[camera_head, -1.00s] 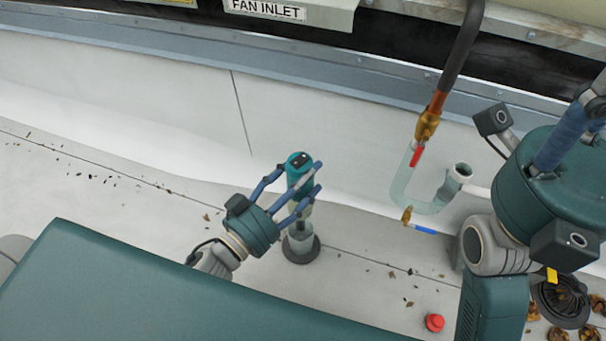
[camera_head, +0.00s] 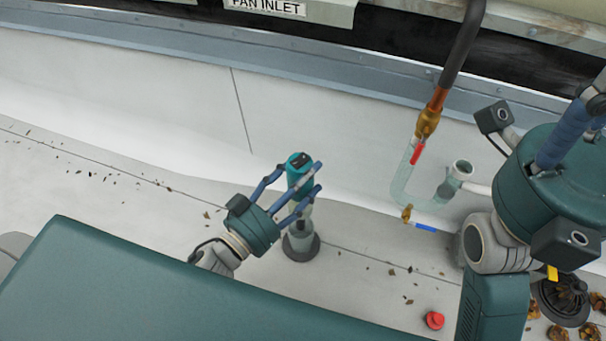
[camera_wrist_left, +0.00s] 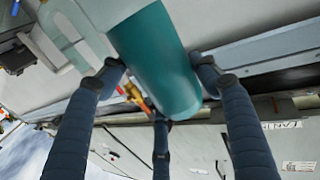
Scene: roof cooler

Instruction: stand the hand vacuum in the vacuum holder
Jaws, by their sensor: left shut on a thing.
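The hand vacuum (camera_head: 299,165) is a teal-topped cylinder with a clear lower part, standing about upright in the middle of the head view. My left gripper (camera_head: 294,190) is shut around its body, with blue fingers on either side. In the left wrist view the teal body of the hand vacuum (camera_wrist_left: 158,60) lies between the fingers. The vacuum holder (camera_head: 300,247) is a dark round base on the floor directly under the vacuum. The vacuum's lower end meets or overlaps the holder; I cannot tell how deep it sits. My right gripper's fingers are not clearly visible.
To the right are a clear U-shaped pipe (camera_head: 408,190) with a red-handled valve (camera_head: 417,153) and a blue-handled valve (camera_head: 425,229). A red cap-like object (camera_head: 434,320) and a dark round drain (camera_head: 563,299) lie at lower right. Dry leaves are scattered about.

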